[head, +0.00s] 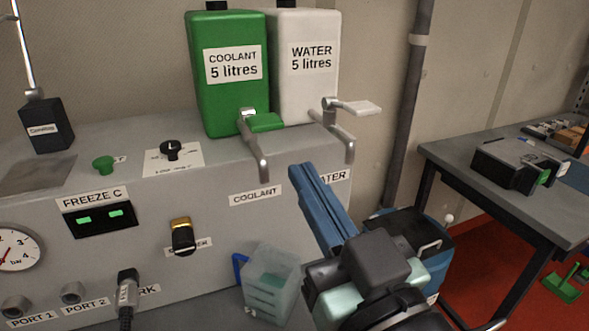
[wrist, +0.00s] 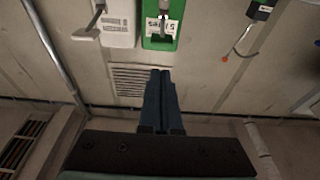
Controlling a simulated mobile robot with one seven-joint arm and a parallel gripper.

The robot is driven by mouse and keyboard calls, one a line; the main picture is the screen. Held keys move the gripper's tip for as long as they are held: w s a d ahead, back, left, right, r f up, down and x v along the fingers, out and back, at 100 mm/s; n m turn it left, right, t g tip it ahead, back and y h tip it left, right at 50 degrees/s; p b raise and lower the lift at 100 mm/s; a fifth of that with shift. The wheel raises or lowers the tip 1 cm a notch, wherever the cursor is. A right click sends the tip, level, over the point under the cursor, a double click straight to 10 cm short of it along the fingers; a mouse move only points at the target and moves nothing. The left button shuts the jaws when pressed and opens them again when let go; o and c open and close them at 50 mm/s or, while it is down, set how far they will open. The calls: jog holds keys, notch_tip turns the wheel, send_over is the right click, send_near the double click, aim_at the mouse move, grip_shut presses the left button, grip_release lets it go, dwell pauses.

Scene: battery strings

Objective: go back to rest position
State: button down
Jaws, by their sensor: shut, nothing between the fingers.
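My gripper (head: 300,170) has long blue fingers, pressed together with nothing between them. In the head view it points up and to the left, in front of the grey cabinet and below the white water tank (head: 305,85). The fingertips look close to the WATER label, but I cannot tell the gap. In the wrist view my gripper (wrist: 161,75) also shows shut, pointing toward the wall, with the green coolant tank (wrist: 163,22) and the white tank (wrist: 117,22) beyond it. My arm hides part of the cabinet's right end.
The coolant tap (head: 257,145) and water tap (head: 338,125) jut out above. A grey workbench (head: 510,190) stands at the right, with red floor below.

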jog(key=shift+s, duration=0.15)
jog(key=s+a+r+m+t+h+p, duration=0.1)
jog(key=s+a+r+t+h+p, duration=0.1)
jog(key=r, duration=1)
jog(key=s+a+r+m+t+h+p, duration=0.1)
jog(key=r+t+h, duration=0.3)
jog(key=r, duration=0.8)
jog(key=shift+s+a+r+m+t+p, duration=0.2)
jog(key=shift+s+a+m+t+p, duration=0.15)
jog(key=shift+m+t+p, duration=0.4)
jog(key=shift+f, duration=0.1)
